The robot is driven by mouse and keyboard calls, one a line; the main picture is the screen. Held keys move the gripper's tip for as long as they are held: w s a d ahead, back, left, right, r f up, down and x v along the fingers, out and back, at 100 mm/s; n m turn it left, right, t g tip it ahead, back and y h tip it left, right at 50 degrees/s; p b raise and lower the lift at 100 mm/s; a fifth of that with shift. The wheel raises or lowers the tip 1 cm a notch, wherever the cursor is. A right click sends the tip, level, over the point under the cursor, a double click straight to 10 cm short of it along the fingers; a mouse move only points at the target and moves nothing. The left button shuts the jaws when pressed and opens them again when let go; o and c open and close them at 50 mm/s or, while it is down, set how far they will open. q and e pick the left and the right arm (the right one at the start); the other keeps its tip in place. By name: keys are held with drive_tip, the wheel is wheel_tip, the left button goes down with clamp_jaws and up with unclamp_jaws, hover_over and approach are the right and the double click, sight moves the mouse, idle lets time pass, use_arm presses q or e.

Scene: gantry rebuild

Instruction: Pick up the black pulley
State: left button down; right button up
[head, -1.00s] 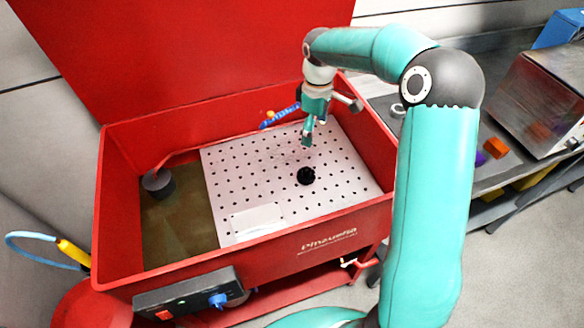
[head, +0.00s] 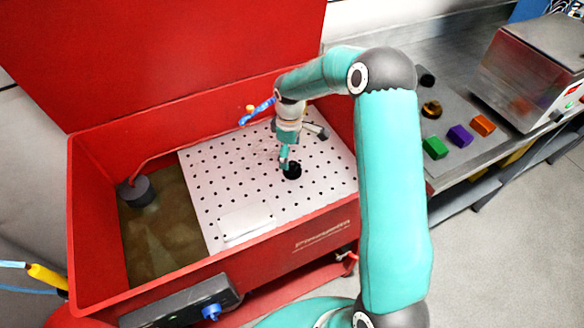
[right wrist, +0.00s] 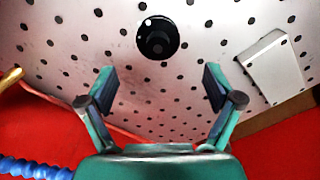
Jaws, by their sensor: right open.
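The black pulley (head: 292,171) lies on the white perforated plate (head: 225,180) inside the red wash tub. In the right wrist view the pulley (right wrist: 158,38) shows as a round black disc with a raised hub, beyond the fingertips and between their lines. My right gripper (head: 285,160) is just above the pulley and overlaps its left edge in the head view. In the right wrist view my right gripper (right wrist: 158,78) is open and empty, its two fingers wide apart. My left gripper is not in view.
The red tub walls (head: 95,215) surround the plate, with the raised red lid (head: 170,60) behind. A blue hose (head: 257,111) is at the back. A white block (head: 246,221) lies near the front. Green (head: 435,147), purple (head: 460,135) and orange (head: 482,125) blocks sit on the bench.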

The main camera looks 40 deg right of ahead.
sight(292, 164)
drive_tip(key=f, duration=0.1)
drive_tip(key=f+p, duration=0.1)
drive_tip(key=f, duration=0.3)
drive_tip(key=shift+s+d+f+p, duration=0.1)
drive_tip(key=shift+s+d+p, duration=0.15)
drive_tip(key=shift+p, duration=0.05)
drive_tip(key=shift+f, duration=0.35)
drive_tip(key=c, duration=1.6)
drive_tip(key=shift+r, duration=0.1)
